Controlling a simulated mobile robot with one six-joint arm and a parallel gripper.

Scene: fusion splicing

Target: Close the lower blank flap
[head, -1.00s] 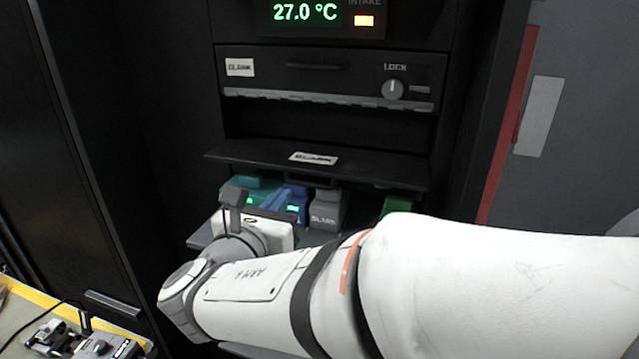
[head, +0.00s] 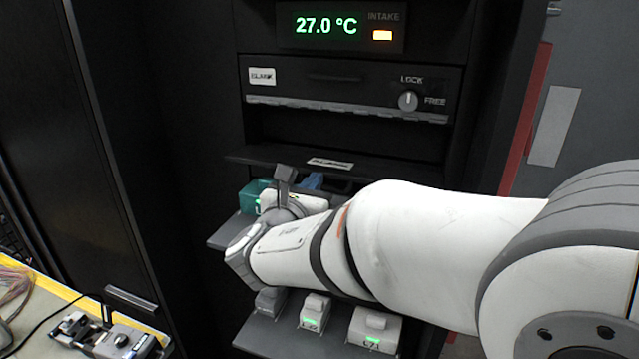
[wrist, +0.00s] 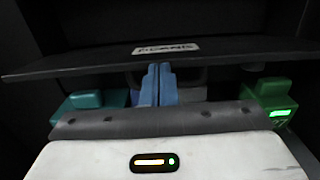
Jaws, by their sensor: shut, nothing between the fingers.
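The lower blank flap (head: 385,172) is a dark, wide panel with a white label, sticking out from the black cabinet below an open slot. In the wrist view the flap (wrist: 80,65) spans the picture. My gripper (wrist: 159,68) has two light blue fingers pressed together with nothing between them. Their tips show at the flap's front lower edge, near its middle; I cannot tell whether they touch it. In the head view, my white arm covers much of the bay below the flap, and only a bit of blue finger shows.
A teal module (wrist: 90,100) and a green module (wrist: 272,95) sit below the flap on either side. A shelf below my arm holds grey modules (head: 313,312) with green lights. Above are an upper blank panel (head: 335,90) with a lock knob and a temperature display (head: 326,25).

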